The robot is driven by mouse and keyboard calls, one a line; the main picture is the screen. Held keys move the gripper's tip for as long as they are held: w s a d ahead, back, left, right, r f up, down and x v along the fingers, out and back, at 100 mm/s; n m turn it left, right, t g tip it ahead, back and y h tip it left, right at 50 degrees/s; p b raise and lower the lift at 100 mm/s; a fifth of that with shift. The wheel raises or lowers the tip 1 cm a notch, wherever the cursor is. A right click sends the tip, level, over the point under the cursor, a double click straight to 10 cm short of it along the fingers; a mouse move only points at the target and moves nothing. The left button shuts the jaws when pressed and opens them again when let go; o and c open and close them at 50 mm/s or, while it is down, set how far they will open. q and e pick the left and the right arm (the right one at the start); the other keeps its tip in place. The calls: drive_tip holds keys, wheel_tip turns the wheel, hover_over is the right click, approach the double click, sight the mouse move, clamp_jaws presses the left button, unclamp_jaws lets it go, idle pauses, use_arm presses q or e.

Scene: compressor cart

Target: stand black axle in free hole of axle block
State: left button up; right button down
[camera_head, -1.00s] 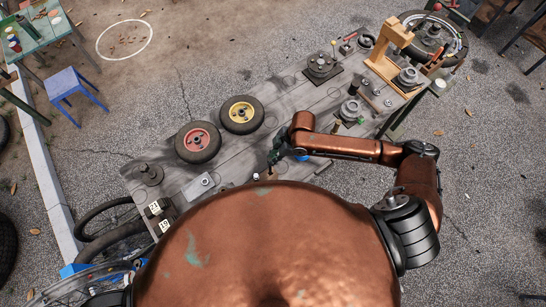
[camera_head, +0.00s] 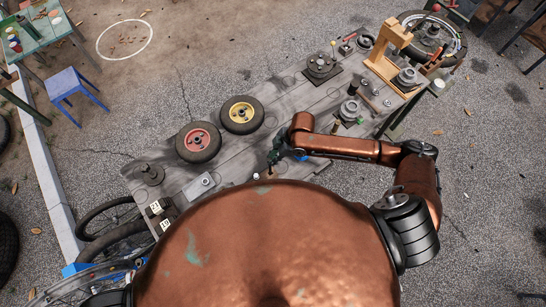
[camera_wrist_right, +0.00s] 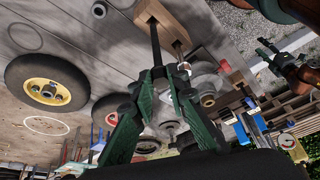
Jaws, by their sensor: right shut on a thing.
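My right gripper (camera_wrist_right: 158,88) has green fingers and is shut on the black axle (camera_wrist_right: 155,42) in the right wrist view. The axle extends from the fingertips toward a wooden block (camera_wrist_right: 172,22), seemingly the axle block. Its far end overlaps the block; I cannot tell whether it is in a hole. In the head view my right gripper (camera_head: 275,158) is over the near edge of the bench, beside my copper body, and the axle and block are not clear there. A copper arm with a dark gripper (camera_wrist_right: 264,49), apparently my left, shows small in the wrist view; its jaw state is unclear.
A red-hubbed wheel (camera_head: 198,142) and a yellow-hubbed wheel (camera_head: 242,114) lie on the grey bench (camera_head: 165,180). A wooden press frame (camera_head: 388,58) and several metal parts stand toward its far right end. A metal plate (camera_head: 201,186) lies left of the gripper.

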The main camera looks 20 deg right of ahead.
wheel_tip(320, 180, down, 6)
drive_tip(key=b, duration=0.2)
drive_tip(key=shift+f+b, duration=0.25)
drive_tip(key=shift+b, duration=0.05)
idle(2.5)
drive_tip(key=c, duration=1.8)
unclamp_jaws()
drive_tip(key=shift+o, duration=0.3)
drive_tip(key=o, duration=0.3)
drive_tip(key=shift+o, duration=0.2)
drive_tip(key=p+v, duration=0.7)
